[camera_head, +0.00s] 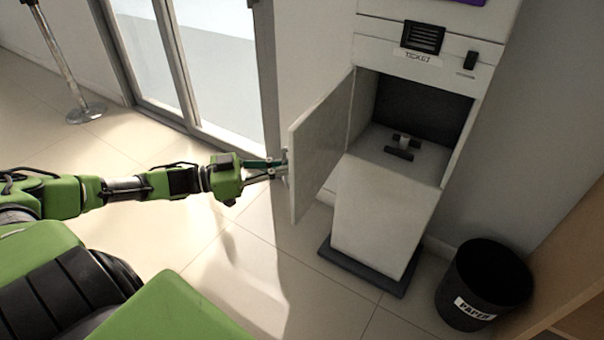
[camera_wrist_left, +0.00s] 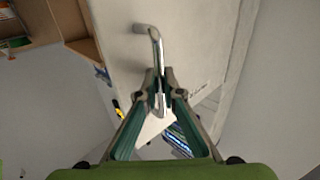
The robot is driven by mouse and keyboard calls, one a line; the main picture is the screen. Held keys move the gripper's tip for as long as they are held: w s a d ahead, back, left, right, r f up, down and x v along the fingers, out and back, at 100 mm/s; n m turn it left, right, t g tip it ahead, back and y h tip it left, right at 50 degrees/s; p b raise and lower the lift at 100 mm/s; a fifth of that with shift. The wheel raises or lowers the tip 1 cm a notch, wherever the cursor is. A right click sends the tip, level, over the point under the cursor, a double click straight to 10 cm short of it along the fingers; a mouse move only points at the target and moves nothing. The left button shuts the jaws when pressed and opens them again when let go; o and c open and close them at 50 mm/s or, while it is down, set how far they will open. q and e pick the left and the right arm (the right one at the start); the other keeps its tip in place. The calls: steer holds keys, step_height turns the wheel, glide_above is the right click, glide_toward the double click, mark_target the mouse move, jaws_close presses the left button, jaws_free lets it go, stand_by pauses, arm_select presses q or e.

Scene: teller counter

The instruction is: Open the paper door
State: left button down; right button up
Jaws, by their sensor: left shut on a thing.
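The paper door (camera_head: 318,150) is a light grey panel on the front of a white machine (camera_head: 385,205). In the head view it stands swung open to the left, hinged near the machine's left side. My left gripper (camera_head: 280,168) is at the door's outer face, near its free edge. In the left wrist view my left gripper (camera_wrist_left: 160,95) is shut on the metal door handle (camera_wrist_left: 155,45). Behind the door, the dark compartment (camera_head: 420,110) shows, with a small dark fitting (camera_head: 400,148) on the surface inside. My right gripper is not in view.
A black bin (camera_head: 484,285) labelled PAPER stands on the floor right of the machine. Glass doors (camera_head: 200,60) are behind at the left, with a metal post (camera_head: 62,60) farther left. The tiled floor left of the door is clear apart from my arm.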

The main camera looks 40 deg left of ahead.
arm_select(q)
steer(key=a, duration=0.5)
steer(key=shift+w, duration=0.2)
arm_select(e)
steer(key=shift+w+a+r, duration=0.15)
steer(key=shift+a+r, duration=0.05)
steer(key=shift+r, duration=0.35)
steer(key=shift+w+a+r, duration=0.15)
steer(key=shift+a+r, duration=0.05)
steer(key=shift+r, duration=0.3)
arm_select(q)
steer(key=c, duration=2.5)
jaws_free()
steer(key=v, duration=1.2)
